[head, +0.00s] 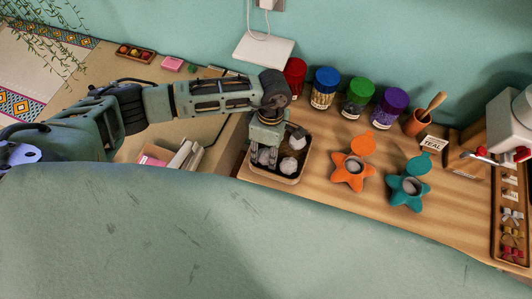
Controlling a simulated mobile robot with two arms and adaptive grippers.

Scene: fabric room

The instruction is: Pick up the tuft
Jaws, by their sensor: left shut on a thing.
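A small tray (298,178) on the wooden table holds whitish tufts. One tuft (289,165) lies near the tray's front right, and another tuft (297,142) lies toward its back right. My left gripper (264,157) points down into the tray's left part. It is shut on a pale tuft, which its fingers mostly hide. Whether this tuft still touches the tray floor I cannot tell. My right gripper is not in view.
Jars with red (294,75), blue (325,86), green (357,97) and purple (389,107) lids line the wall. An orange star (350,171) and a teal star (407,188) lie right of the tray. A white machine (507,125) stands far right.

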